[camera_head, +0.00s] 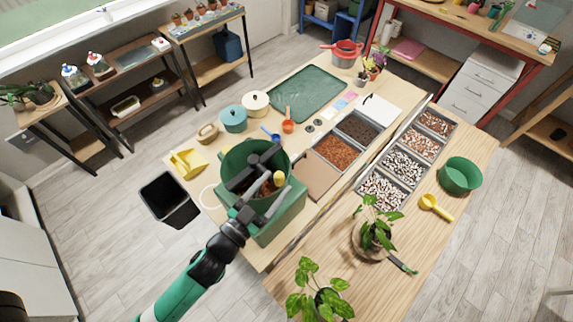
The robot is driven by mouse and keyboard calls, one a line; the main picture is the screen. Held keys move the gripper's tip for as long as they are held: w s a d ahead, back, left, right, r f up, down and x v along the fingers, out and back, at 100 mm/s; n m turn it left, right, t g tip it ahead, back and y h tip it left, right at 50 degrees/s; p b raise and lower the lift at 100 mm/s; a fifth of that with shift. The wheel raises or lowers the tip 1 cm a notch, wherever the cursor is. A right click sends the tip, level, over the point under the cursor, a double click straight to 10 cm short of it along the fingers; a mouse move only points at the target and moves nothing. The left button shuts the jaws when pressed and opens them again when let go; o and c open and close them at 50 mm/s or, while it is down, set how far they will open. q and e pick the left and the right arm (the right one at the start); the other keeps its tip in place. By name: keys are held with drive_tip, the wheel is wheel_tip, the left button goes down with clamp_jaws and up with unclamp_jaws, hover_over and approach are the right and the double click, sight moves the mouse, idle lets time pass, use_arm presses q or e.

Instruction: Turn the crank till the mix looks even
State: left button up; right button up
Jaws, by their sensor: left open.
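A green mixing tub (287,222) stands on a boxy green base near the front left of the wooden table. Its round opening faces up. Some brown-orange mix (264,190) shows inside, partly hidden by my gripper; I cannot tell how even it is. A small orange-yellow piece (279,178) shows at the tub's inner right, perhaps the crank's knob. The rest of the crank cannot be made out. My left gripper (258,170) is open over the tub's opening, its dark fingers reaching across it. Whether it touches the crank is unclear. My right gripper is out of view.
A yellow scoop (188,163) and teal pot (233,119) stand behind the tub. Trays of bark (338,151) and pebbles (403,166) lie to the right. A black bin (168,199) stands on the floor at left. Potted plants (377,230) stand at the front right.

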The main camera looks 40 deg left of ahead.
use_arm(q)
drive_tip(key=w, duration=0.3)
drive_tip(key=w+a+p, duration=0.1)
drive_tip(key=w, duration=0.1)
drive_tip(key=shift+w, duration=0.35)
clamp_jaws()
idle(1.0)
